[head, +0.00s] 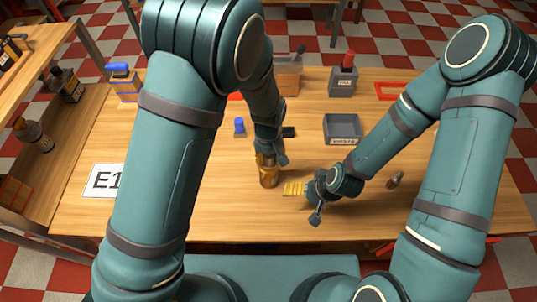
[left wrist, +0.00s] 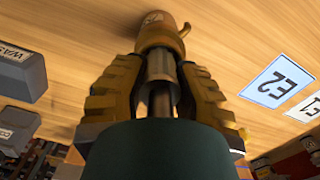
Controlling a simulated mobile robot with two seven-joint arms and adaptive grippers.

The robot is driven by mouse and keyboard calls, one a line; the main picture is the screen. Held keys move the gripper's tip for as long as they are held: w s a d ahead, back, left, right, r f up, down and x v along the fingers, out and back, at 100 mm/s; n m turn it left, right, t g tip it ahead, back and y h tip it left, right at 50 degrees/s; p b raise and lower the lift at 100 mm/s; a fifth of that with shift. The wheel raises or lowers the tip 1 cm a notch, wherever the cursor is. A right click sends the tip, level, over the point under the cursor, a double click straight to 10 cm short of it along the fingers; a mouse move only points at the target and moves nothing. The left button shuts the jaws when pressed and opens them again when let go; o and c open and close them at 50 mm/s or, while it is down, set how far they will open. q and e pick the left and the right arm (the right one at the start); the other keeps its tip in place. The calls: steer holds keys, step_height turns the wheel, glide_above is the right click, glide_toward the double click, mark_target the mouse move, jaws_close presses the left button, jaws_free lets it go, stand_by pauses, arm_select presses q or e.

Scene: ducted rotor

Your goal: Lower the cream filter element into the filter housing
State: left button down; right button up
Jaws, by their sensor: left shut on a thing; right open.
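My left gripper (head: 268,160) points down at an amber-brown housing (head: 268,178) near the table's front middle. In the left wrist view the copper-brown housing (left wrist: 160,32), with a small side spout, lies just beyond the fingertips. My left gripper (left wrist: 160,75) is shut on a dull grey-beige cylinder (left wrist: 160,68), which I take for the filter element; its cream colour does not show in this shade. The cylinder lines up with the housing, but I cannot tell whether its end is inside. My right gripper (head: 317,205) is open and empty, low over the table, right of the housing.
A grey bin (head: 342,129), a blue-topped item (head: 239,127) and a grey box with a red top (head: 343,80) stand farther back. A small brownish part (head: 394,180) stands at right. An E1 card (head: 103,180) lies left.

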arm_select(q)
steer(key=shift+f+b, duration=0.35)
steer(key=shift+f, duration=0.25)
arm_select(e)
steer(key=shift+f, duration=0.45)
arm_select(q)
steer(key=c, duration=0.7)
jaws_free()
steer(key=shift+c, duration=0.2)
steer(key=shift+r, duration=0.1)
step_height(320, 180, up, 12)
steer(key=shift+w+f, duration=0.1)
steer(key=shift+w, duration=0.05)
